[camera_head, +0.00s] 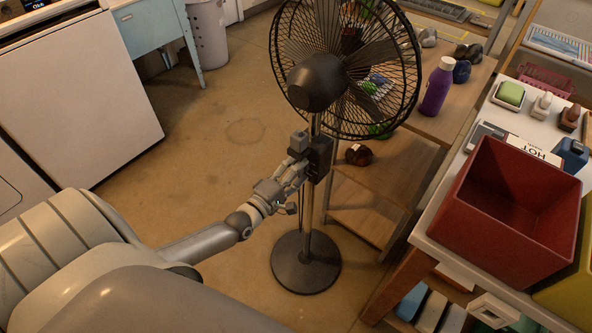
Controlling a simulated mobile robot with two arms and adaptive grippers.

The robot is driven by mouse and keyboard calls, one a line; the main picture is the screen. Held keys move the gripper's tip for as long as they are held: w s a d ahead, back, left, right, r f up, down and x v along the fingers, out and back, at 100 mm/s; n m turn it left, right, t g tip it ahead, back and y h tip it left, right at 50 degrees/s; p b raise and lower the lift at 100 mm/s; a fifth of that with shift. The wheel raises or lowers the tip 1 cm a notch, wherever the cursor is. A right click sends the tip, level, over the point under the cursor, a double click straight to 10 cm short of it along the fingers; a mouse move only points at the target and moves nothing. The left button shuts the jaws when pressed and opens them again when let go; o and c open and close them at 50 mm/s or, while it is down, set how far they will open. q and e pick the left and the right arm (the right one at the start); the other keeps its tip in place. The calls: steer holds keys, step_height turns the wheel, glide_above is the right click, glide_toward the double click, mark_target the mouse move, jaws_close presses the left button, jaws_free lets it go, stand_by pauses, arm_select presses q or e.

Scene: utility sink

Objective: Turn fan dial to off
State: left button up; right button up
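A black pedestal fan (318,82) stands on the floor in the middle of the head view, upright on its round dark base (306,262). Its control box (320,158) sits on the pole below the fan head. My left gripper (297,160) reaches in from the left and is at the left side of the control box, close to or touching it. The dial is small and hidden behind the fingers, so I cannot tell its setting. I also cannot tell whether the fingers are closed around it. My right gripper is not in view.
A wooden shelf (365,205) stands just right of the fan, with a purple bottle (437,88) on top. A red bin (508,205) sits on the white table at the right. A white appliance (75,95) stands at the left. The floor (225,130) left of the fan is clear.

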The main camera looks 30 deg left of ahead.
arm_select(q)
steer(key=s+a, duration=0.1)
steer(key=s, duration=1.1)
stand_by(0.6)
